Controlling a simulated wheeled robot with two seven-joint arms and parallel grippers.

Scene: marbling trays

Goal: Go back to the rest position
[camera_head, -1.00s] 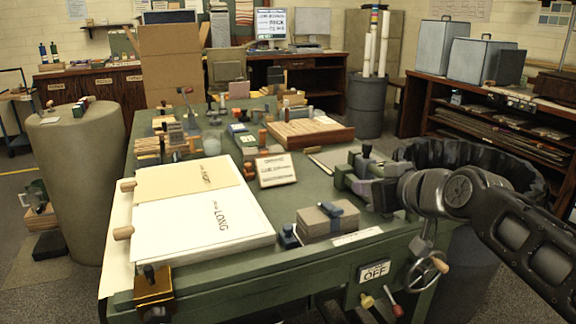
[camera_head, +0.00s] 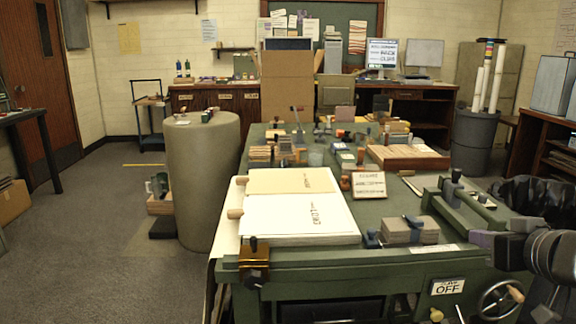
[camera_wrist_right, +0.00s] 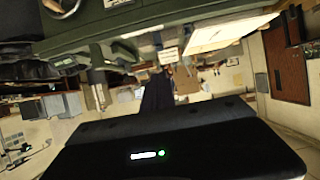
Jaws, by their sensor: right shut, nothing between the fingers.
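My right gripper (camera_head: 484,239) is at the right side of the head view, over the front right corner of the green table (camera_head: 330,262). My dark arm comes in from the right edge. The fingers are shut and empty. In the right wrist view the dark shut fingers (camera_wrist_right: 157,92) stick out beyond my black gripper body, with the room upside down around them. My left gripper is not in view.
On the table lie a LONG paper stack (camera_head: 290,221), a grey block stack (camera_head: 409,232), a small sign (camera_head: 368,185) and a wooden tray (camera_head: 408,158). A round pillar (camera_head: 203,185) stands left of it. A black-lined bin (camera_head: 535,197) is at right.

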